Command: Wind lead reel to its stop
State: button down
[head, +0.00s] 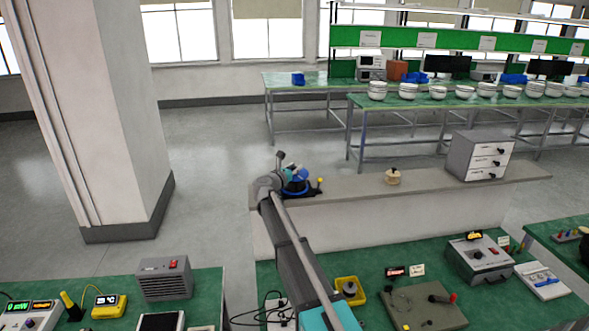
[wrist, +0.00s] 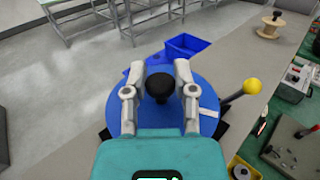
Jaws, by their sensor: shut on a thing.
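The lead reel (wrist: 205,99) is a blue disc on a dark base, with a black knob (wrist: 160,86) standing up from it. In the wrist view my gripper (wrist: 160,75) has its two fingers on either side of the knob, shut on it. A white mark lies on the disc to the right of the knob. A yellow ball-ended lever (wrist: 249,88) sticks out at the reel's right. In the head view the reel (head: 299,186) sits at the left end of a grey ledge, partly hidden behind my arm.
A blue bin (wrist: 186,46) lies beyond the reel in the wrist view. A wooden spool (head: 393,178) and a grey drawer cabinet (head: 475,158) stand farther right on the ledge (head: 350,187). The ledge between reel and spool is clear. A green bench with equipment lies in front.

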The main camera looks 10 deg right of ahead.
jog(key=m+g+h, duration=0.3)
jog(key=shift+w+g, duration=0.2)
jog(key=shift+g, duration=0.1)
jog(key=shift+s+m+g+h, duration=0.1)
jog(key=shift+m+g+h, duration=0.7)
jog(key=shift+g, duration=0.5)
jog(key=shift+s, duration=0.1)
jog(key=shift+c, duration=2.1)
grip_release()
jog(key=v, duration=1.2)
